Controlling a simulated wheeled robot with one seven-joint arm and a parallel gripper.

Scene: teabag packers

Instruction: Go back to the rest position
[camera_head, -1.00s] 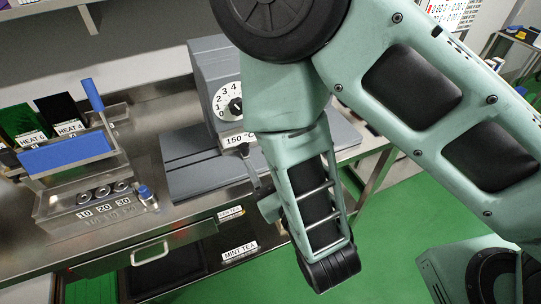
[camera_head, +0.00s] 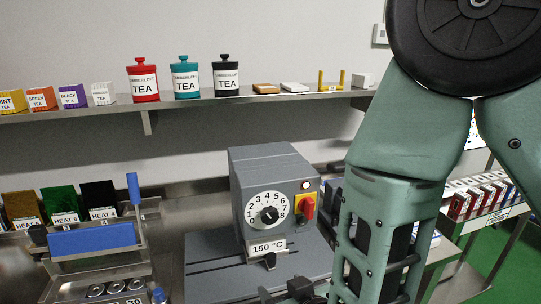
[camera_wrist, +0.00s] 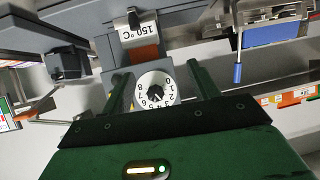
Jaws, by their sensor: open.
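My gripper (camera_wrist: 161,76) shows in the wrist view with its two dark green fingers spread apart and nothing between them. Beyond the fingers, that view shows the grey heat-sealing machine (camera_head: 268,178) upside down, its white dial lying between the fingers in the picture. In the head view my green arm hangs down the right side, in front of the machine's right edge. Dark parts of my arm's end show at the bottom edge there, but the fingers are not clear.
A wall shelf (camera_head: 200,103) carries tea boxes, a red jar (camera_head: 143,82), a teal jar (camera_head: 186,79) and a black jar (camera_head: 227,78). A blue-handled holder (camera_head: 92,239) stands at left. A rack of boxes (camera_head: 480,194) is at right, with green floor beyond.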

